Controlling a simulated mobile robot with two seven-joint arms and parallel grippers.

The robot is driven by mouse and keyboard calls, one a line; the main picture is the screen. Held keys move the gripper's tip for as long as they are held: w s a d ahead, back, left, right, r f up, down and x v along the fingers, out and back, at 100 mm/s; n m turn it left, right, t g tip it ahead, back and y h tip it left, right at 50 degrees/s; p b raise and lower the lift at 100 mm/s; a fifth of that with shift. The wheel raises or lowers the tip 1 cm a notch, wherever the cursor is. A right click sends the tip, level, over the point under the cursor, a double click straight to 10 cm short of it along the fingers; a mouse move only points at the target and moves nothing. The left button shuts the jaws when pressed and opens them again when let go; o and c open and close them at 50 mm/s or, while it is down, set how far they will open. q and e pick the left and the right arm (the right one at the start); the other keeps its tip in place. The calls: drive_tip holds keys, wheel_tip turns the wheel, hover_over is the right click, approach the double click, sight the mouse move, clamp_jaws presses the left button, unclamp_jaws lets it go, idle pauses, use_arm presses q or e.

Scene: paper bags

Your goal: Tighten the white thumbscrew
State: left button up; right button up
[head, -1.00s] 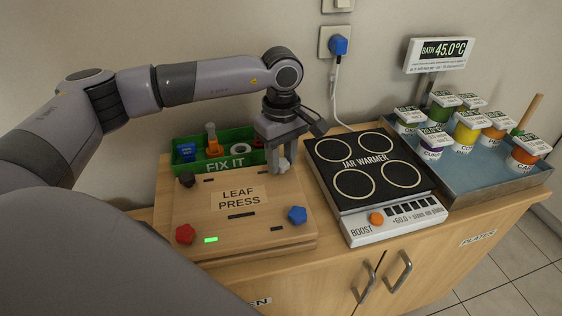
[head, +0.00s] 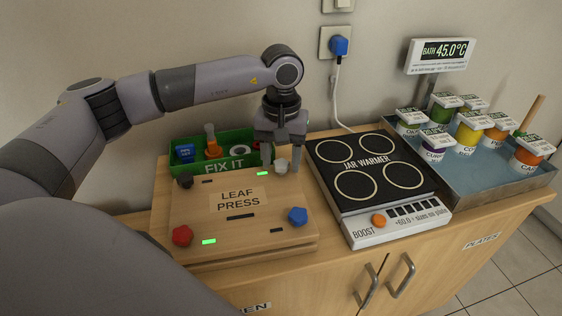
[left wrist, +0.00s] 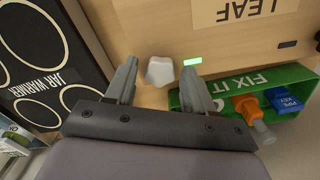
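The white thumbscrew (head: 281,165) stands at the far right corner of the wooden leaf press (head: 185,214). A lit green light is beside it. In the left wrist view the white thumbscrew (left wrist: 160,71) lies between and just beyond my fingertips, with a gap on each side. My left gripper (head: 280,168) is open above that corner, fingers on either side of the thumbscrew. The press also carries a black (head: 185,180), a red (head: 182,236) and a blue thumbscrew (head: 297,216). A green light is lit by the red one; dark slots show by the black and blue ones. My right gripper is not in view.
A green FIX IT box (head: 248,136) with tools stands behind the press. The black jar warmer (head: 371,187) is close on the right. Farther right, a metal tray (head: 473,180) holds several jars. A white cord (head: 336,97) runs down the wall behind.

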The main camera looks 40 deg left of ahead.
sight(281, 163)
use_arm(q)
wheel_tip(281, 163, up, 6)
drive_tip(key=p, duration=0.4)
drive_tip(key=shift+r, duration=0.1)
idle(0.4)
wheel_tip(281, 163, up, 7)
idle(0.4)
